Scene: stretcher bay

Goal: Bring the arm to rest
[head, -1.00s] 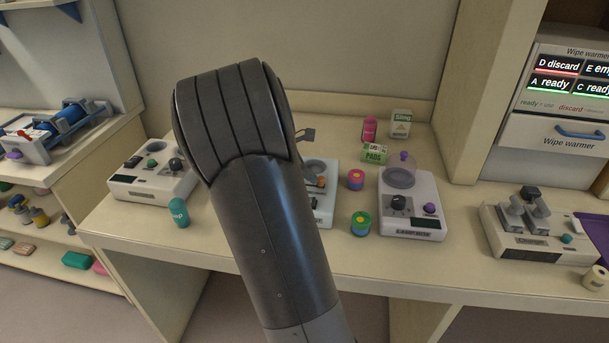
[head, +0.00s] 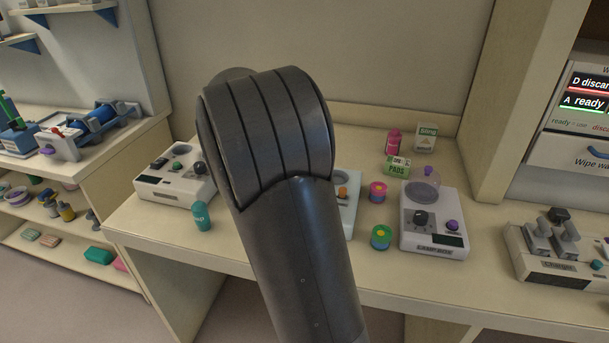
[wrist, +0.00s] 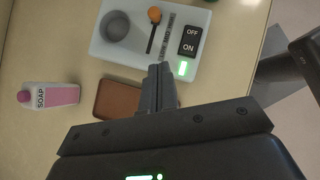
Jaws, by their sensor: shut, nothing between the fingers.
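My arm (head: 290,230) rises through the middle of the head view, bent at a rounded joint, and hides part of the counter behind it. My gripper is hidden in the head view. In the wrist view my gripper (wrist: 160,72) has its two fingers together with nothing between them. It hangs above the counter, in front of a white device (wrist: 205,25) with a grey round cup, an orange-tipped lever and an OFF/ON switch. A small green light glows on that device. I cannot tell whether the fingertips touch it.
Shelves stand at left.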

